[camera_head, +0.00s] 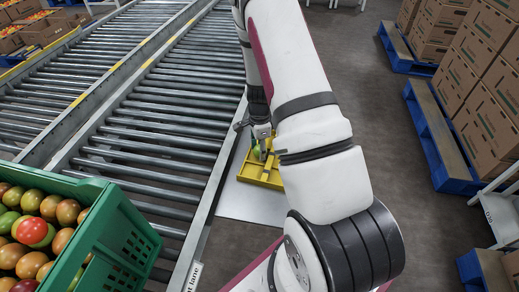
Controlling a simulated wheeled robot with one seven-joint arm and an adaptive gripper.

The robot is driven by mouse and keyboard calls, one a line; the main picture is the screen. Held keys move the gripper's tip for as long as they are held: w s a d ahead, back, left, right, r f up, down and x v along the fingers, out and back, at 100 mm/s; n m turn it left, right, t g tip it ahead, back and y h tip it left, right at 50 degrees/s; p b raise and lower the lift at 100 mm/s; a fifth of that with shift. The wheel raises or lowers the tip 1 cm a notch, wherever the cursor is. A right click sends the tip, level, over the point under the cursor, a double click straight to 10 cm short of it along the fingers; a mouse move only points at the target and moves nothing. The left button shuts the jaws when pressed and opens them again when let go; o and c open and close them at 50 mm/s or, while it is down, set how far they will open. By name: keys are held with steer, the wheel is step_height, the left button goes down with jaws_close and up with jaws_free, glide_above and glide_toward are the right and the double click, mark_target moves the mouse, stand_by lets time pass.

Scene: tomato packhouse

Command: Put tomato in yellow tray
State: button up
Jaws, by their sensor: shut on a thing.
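The yellow tray (258,179) lies on a pale flat surface beside the roller conveyor, partly hidden behind my arm. My gripper (264,148) is over the tray, pointing down, and is shut on a green tomato (256,153). The tomato is small in view and partly covered by the fingers. I cannot tell whether it touches the tray floor or hangs just above it.
A green crate (125,235) full of red, orange and green tomatoes (34,232) stands at the lower left. Roller conveyors (150,125) fill the left. Blue pallets (440,140) with stacked cartons (490,80) stand on the right. Grey floor between is clear.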

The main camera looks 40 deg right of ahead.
steer(key=shift+f, duration=0.15)
steer(key=o, duration=0.6)
steer(key=shift+o, duration=0.2)
